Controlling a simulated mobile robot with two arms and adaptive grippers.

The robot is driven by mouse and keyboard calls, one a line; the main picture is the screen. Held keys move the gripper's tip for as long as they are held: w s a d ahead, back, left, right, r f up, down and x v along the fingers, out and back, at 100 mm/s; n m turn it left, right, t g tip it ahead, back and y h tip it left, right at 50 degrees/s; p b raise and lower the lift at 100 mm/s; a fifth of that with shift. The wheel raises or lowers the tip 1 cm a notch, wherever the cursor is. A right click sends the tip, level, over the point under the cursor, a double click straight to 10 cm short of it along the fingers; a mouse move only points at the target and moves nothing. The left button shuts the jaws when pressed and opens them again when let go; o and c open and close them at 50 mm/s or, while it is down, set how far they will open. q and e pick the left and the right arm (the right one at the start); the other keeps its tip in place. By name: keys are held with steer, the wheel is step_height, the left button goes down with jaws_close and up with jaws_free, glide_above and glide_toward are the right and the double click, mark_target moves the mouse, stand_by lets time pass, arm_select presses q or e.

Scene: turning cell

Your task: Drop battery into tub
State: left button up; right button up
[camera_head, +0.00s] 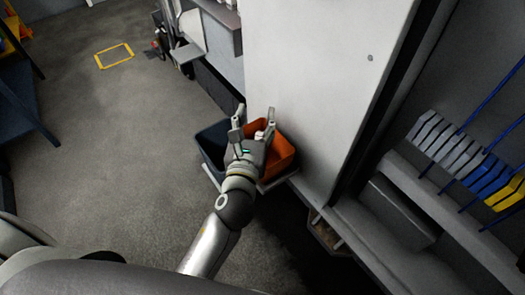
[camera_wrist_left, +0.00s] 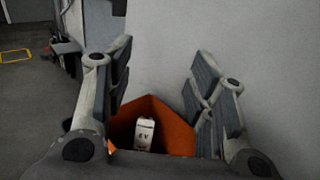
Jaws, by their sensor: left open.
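My left gripper (camera_head: 254,114) is open above the orange tub (camera_head: 284,152), with its fingers spread wide. In the left wrist view the same gripper (camera_wrist_left: 160,78) has an empty gap between its fingertips. The battery, a white block with dark markings (camera_wrist_left: 144,133), shows against the orange tub's inside (camera_wrist_left: 172,125), apart from both fingers. In the head view a small white part of it (camera_head: 262,131) shows between the fingers. Its lower end is hidden, so I cannot tell whether it rests on the tub's floor. My right gripper is not in view.
A dark blue tub (camera_head: 210,142) stands left of the orange one, both on a small light shelf (camera_head: 279,182). A tall pale panel (camera_head: 320,75) rises close behind the tubs. Blue and yellow parts (camera_head: 488,178) sit in a rack at the right. The floor at left is open.

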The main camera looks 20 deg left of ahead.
arm_select(q)
steer(key=s+d, duration=0.1)
steer(key=s, duration=1)
steer(key=shift+d, duration=0.2)
